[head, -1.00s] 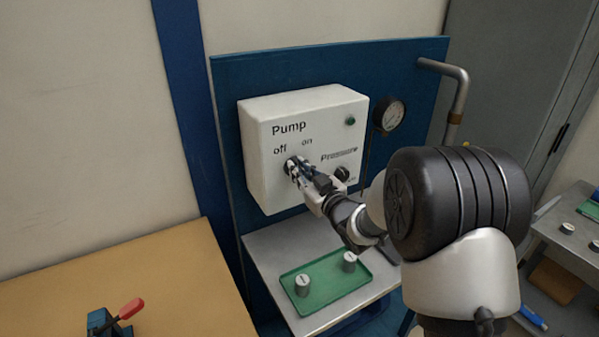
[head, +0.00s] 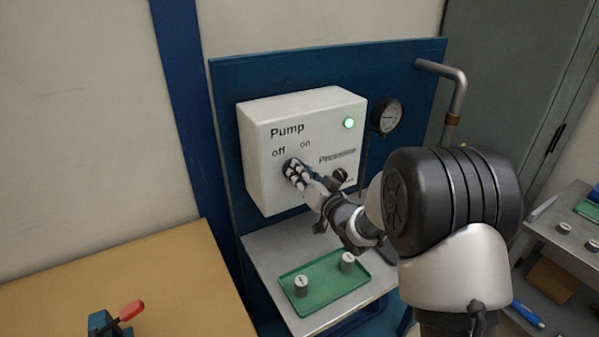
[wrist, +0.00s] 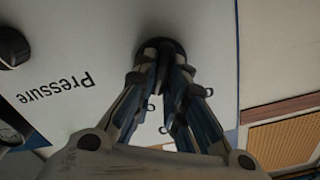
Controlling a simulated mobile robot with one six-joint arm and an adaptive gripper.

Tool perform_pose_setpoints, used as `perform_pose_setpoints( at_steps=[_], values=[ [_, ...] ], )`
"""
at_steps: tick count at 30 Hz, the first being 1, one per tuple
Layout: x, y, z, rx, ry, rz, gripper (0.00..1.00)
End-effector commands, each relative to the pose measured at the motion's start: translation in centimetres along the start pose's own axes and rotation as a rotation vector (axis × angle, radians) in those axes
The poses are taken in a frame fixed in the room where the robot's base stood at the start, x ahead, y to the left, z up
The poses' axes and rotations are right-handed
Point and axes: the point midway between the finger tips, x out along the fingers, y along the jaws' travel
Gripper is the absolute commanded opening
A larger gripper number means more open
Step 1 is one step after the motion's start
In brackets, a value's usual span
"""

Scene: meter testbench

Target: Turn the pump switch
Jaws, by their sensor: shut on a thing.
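The white pump box (head: 262,187) is mounted on the blue panel, with "Pump", "off", "on" and "Pressure" printed on its face. My gripper (head: 292,169) is at the pump switch, below the "off" and "on" labels. In the wrist view the pump switch (wrist: 166,46) is a dark round knob, and my gripper (wrist: 165,62) is shut on it. The fingers hide most of the knob, so its pointing direction cannot be told. The green lamp (head: 348,123) at the box's upper right is lit brightly.
The dark pressure knob (head: 340,174) sits right of my gripper; it also shows in the wrist view (wrist: 12,47). A gauge (head: 386,117) is right of the box. Below, a green tray (head: 325,288) holds two small grey pieces. A red-handled clamp (head: 131,310) is at lower left.

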Motion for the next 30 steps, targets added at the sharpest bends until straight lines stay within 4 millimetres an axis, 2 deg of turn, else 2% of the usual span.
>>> perform_pose_setpoints(
  at_steps=[14, 15, 21, 24, 30],
  values=[
    [0.0, 0.03, 0.02, 0.02, 0.0, 0.001, 0.0],
    [0.0, 0.03, 0.02, 0.02, 0.0, 0.001, 0.13],
    [0.0, 0.02, 0.02, 0.018, 0.0, 0.0, 0.27],
    [0.0, 0.02, 0.01, 0.018, 0.0, 0.0, 0.33],
    [0.0, 0.01, 0.01, 0.017, 0.0, 0.0, 0.33]
  ],
)
